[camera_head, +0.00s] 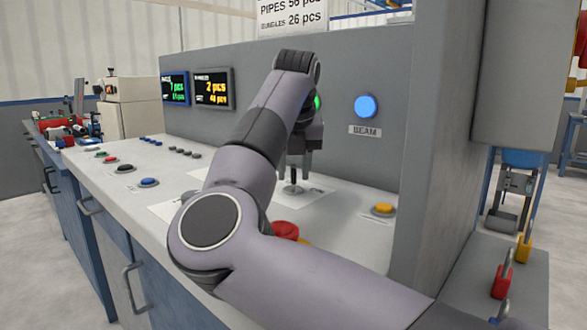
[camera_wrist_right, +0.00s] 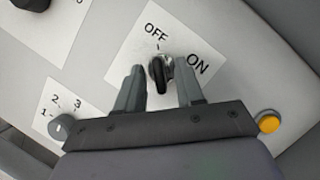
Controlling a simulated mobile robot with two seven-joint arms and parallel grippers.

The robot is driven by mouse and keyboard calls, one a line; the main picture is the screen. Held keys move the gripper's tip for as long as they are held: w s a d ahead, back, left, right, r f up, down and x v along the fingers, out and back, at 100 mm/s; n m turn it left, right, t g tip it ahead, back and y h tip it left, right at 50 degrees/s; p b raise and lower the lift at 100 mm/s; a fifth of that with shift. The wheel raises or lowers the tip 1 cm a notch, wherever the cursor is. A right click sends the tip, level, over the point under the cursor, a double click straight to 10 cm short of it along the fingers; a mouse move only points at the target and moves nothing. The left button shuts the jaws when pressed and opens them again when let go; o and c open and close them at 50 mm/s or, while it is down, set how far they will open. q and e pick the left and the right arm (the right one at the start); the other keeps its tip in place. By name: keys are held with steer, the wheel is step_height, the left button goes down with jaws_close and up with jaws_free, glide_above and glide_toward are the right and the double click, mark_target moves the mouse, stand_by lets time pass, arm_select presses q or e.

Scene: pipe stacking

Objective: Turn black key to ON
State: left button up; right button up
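The black key (camera_wrist_right: 160,76) sits in a round silver lock on a white label plate (camera_wrist_right: 122,50) marked OFF and ON. Its handle lines up roughly with the OFF mark, while ON is to the right. My right gripper (camera_wrist_right: 160,72) is open, with one finger on each side of the key and a small gap on both sides. In the head view the right gripper (camera_head: 295,177) points down over the lock (camera_head: 292,189) on the grey panel top. My left gripper is not in view.
A red button (camera_head: 285,230) is partly hidden behind my right arm. A yellow button (camera_head: 383,209) is to the right, below a lit blue BEAM lamp (camera_head: 365,106). A 1-2-3 selector knob (camera_wrist_right: 60,127) is nearby. A grey wall (camera_head: 435,130) bounds the panel's right end.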

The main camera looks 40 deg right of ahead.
jaws_close()
